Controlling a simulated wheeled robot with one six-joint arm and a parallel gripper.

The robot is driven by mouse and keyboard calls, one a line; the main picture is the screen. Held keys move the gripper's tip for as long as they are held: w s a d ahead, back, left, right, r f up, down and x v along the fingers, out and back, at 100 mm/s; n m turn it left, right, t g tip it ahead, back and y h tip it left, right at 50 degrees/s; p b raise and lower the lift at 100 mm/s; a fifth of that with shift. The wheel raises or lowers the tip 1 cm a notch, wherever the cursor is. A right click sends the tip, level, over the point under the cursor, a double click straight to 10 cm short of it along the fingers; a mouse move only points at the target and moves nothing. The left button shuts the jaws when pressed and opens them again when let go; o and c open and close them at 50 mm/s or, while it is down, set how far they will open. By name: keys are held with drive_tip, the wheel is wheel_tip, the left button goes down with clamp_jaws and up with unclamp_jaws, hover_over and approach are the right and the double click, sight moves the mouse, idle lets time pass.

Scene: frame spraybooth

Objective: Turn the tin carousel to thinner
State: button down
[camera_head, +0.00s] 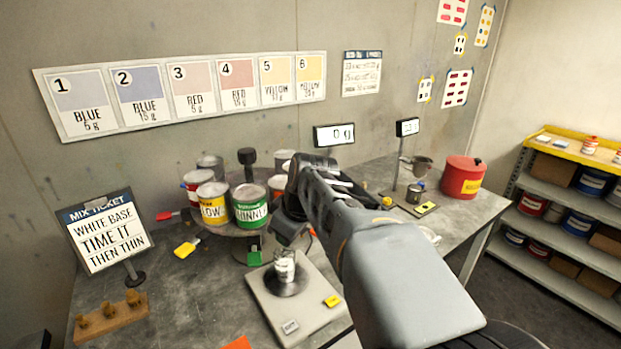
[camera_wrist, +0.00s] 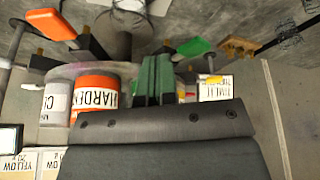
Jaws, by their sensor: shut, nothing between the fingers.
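The tin carousel (camera_head: 226,228) stands on the bench in the head view with several tins on it. The green-banded thinner tin (camera_head: 250,206) is at its front, beside a yellow-banded tin (camera_head: 213,204). A red-banded tin (camera_head: 198,184) is behind them. Coloured paddles stick out around the carousel, including a green one (camera_head: 254,257). In the wrist view an orange hardener tin (camera_wrist: 97,95) and a grey tin (camera_wrist: 56,103) are left of my gripper (camera_wrist: 157,62). My gripper is shut and empty at the carousel's right side. My arm hides the right-hand tins in the head view.
A scale (camera_head: 290,308) with a cup (camera_head: 285,268) on it stands in front of the carousel. The mix ticket (camera_head: 103,234) and a wooden block with brass pieces (camera_head: 111,318) are at left. A red can (camera_head: 462,177) is at back right.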

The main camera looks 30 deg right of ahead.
drive_tip(key=w+d+r+n+t+y, duration=0.1)
drive_tip(key=w+d+r+n, duration=0.1)
drive_tip(key=d+r+n, duration=0.45)
drive_tip(key=w+d+r+n+t+y, duration=0.15)
drive_tip(key=d+r, duration=0.25)
drive_tip(key=d, duration=0.5)
drive_tip(key=shift+n+h, duration=0.3)
drive_tip(key=shift+h, duration=0.15)
drive_tip(key=shift+w+a+f+p, duration=0.25)
drive_tip(key=shift+w+f+p, duration=0.3)
drive_tip(key=shift+w+f, duration=0.95)
drive_tip(key=shift+w+a+f+p, duration=0.2)
drive_tip(key=shift+w+f+p, duration=0.4)
drive_tip(key=shift+w+f, duration=0.95)
drive_tip(key=shift+w+a+f+p, duration=0.25)
drive_tip(key=shift+w+f+p, duration=0.5)
drive_tip(key=shift+w, duration=1.3)
drive_tip(key=shift+f, duration=0.15)
drive_tip(key=shift+w, duration=0.1)
